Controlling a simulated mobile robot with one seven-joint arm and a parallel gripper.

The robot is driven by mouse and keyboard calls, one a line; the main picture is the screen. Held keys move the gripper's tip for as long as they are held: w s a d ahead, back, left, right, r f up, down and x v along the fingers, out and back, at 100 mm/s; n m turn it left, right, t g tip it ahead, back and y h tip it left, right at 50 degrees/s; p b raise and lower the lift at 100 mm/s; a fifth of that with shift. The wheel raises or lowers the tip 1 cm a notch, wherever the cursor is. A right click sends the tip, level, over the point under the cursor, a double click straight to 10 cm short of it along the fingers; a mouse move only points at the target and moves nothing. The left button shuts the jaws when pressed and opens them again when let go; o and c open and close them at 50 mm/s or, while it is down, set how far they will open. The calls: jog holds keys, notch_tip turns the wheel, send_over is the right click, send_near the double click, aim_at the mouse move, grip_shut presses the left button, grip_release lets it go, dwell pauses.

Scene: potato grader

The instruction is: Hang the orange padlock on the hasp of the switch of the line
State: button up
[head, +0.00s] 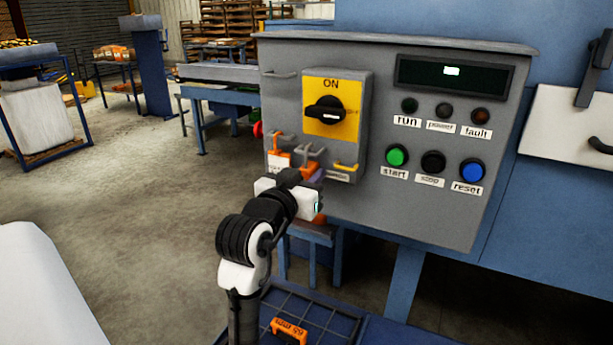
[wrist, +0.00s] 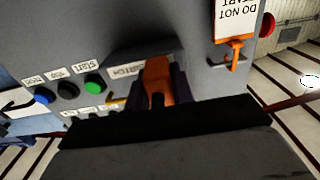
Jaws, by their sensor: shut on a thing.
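The switch of the line is a black knob (head: 325,114) on a yellow plate marked ON, on the grey panel. The yellow hasp (head: 345,167) sits below it at the lower right of the switch box; part of it shows in the wrist view (wrist: 116,101). My gripper (head: 312,179) is below the switch box, to the lower left of the hasp. In the wrist view it is shut on the orange padlock (wrist: 157,78), held between the dark fingers close to the panel. The padlock's shackle cannot be made out, and my gripper mostly covers the padlock in the head view.
An orange hook piece with a white DO NOT START tag (wrist: 233,20) hangs on the panel left of my gripper in the head view. Green start (head: 397,155), black stop and blue reset (head: 472,170) buttons are at the right. A blue mesh tray (head: 345,325) lies below.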

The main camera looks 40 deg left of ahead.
jog(key=shift+f, duration=0.2)
jog(key=o, duration=1)
jog(key=b+v, duration=0.3)
jog(key=v, duration=1.1)
